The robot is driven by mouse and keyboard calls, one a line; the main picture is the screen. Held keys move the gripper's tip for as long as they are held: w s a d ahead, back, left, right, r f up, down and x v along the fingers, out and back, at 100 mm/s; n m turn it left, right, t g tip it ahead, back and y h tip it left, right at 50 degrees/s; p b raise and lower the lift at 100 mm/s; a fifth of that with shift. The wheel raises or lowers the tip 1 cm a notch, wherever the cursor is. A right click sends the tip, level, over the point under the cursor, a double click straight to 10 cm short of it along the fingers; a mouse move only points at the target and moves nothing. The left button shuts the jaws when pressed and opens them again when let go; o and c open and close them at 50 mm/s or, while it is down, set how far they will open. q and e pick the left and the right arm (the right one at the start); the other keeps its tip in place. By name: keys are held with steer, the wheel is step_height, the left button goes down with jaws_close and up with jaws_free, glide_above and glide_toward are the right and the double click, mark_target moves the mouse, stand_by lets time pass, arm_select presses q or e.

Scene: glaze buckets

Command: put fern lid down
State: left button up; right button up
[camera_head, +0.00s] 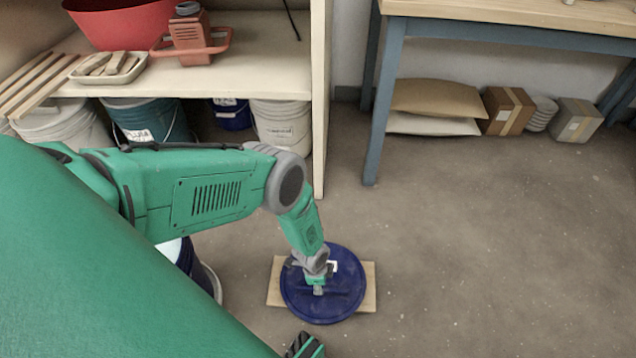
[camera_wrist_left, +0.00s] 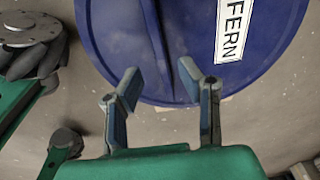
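The fern lid (camera_head: 335,300) is a round dark blue disc. My right gripper is not in view.
A dark blue bucket (camera_head: 188,262) stands left of the lid, partly hidden by my left arm. A shelf (camera_head: 260,60) with a red bowl (camera_head: 120,22) and buckets below is behind. A blue table leg (camera_head: 384,110) stands at the back. Floor right of the lid is clear.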

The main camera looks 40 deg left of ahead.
arm_select(q)
steer(key=s+a+r+n+p, duration=0.1)
steer(key=s+r+n, duration=0.2)
steer(key=s+r, duration=0.3)
steer(key=s+a+r+n, duration=0.1)
steer(key=s+r+n, duration=0.3)
steer(key=r, duration=1.2)
steer(key=s+a+r+n+y+p, duration=0.1)
steer(key=s+r+n, duration=0.3)
steer(key=s+r, duration=0.4)
step_height(320, 180, up, 4)
steer(key=shift+s+r+p, duration=0.1)
steer(key=shift+s+p, duration=0.15)
steer(key=shift+p, duration=0.05)
steer(key=shift+r, duration=0.1)
